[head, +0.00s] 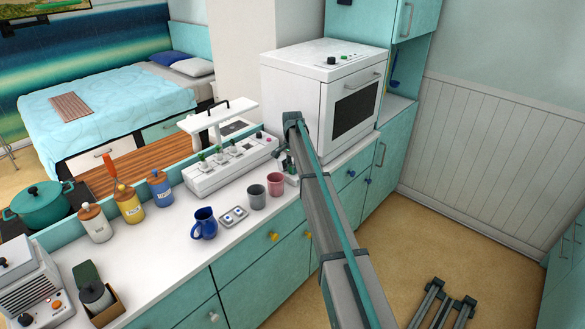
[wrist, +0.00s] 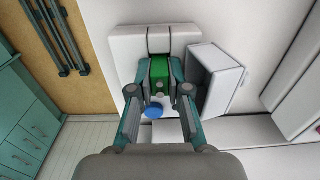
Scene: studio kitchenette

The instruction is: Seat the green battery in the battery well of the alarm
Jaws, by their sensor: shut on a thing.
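In the wrist view my gripper (wrist: 161,78) is shut on the green battery (wrist: 160,68), with one finger on each side of it. The battery is over the white alarm (wrist: 125,45), in line with a dark-edged recess in its body. I cannot tell how deep the battery sits in the well, as the fingers hide its sides. A white open box-shaped part (wrist: 219,80) stands tilted just right of the right finger. A round blue part (wrist: 154,111) shows below the battery. In the head view my arm hides most of the gripper and alarm.
On the counter, a grey cup (head: 257,197) and a pink cup (head: 275,184) stand close to my gripper. A blue jug (head: 204,224) and a small tray (head: 233,217) are farther left. A white oven (head: 310,95) stands behind. A white planter box (head: 215,176) runs along the back.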

